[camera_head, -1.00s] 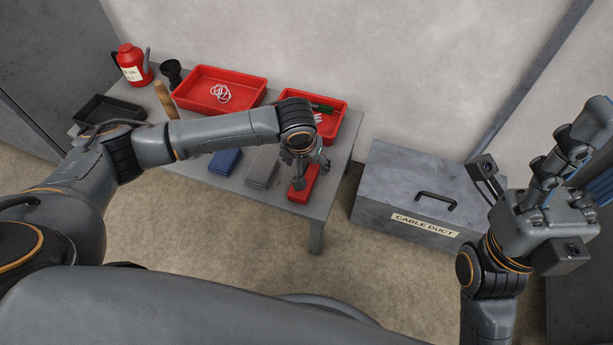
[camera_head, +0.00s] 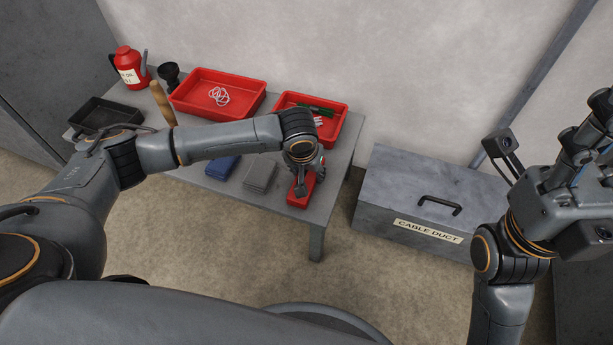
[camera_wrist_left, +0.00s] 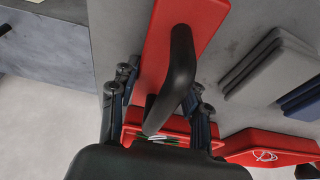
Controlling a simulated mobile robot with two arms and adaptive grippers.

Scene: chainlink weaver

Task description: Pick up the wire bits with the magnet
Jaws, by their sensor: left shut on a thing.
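The magnet is a red block (camera_head: 299,196) with a black handle (camera_wrist_left: 181,68), lying on the front right of the grey table. My left gripper (camera_head: 303,186) is down at it and shut on the handle; in the left wrist view the fingers (camera_wrist_left: 161,85) stand on either side of the handle. Small pale pieces, too small to identify, lie in the right red tray (camera_head: 340,132) beside a dark green item (camera_head: 316,109). I cannot tell whether these are wire bits. My right gripper (camera_head: 590,125) is raised at the right edge, partly cut off; its opening is unclear.
A larger red tray (camera_head: 192,108) holds white loops (camera_head: 219,95). Blue (camera_head: 222,167) and grey (camera_head: 261,173) pads lie left of the magnet. A red can (camera_head: 130,68), wooden handle (camera_head: 161,102) and black tray (camera_head: 91,120) are farther left. A cable duct box (camera_head: 390,185) stands right of the table.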

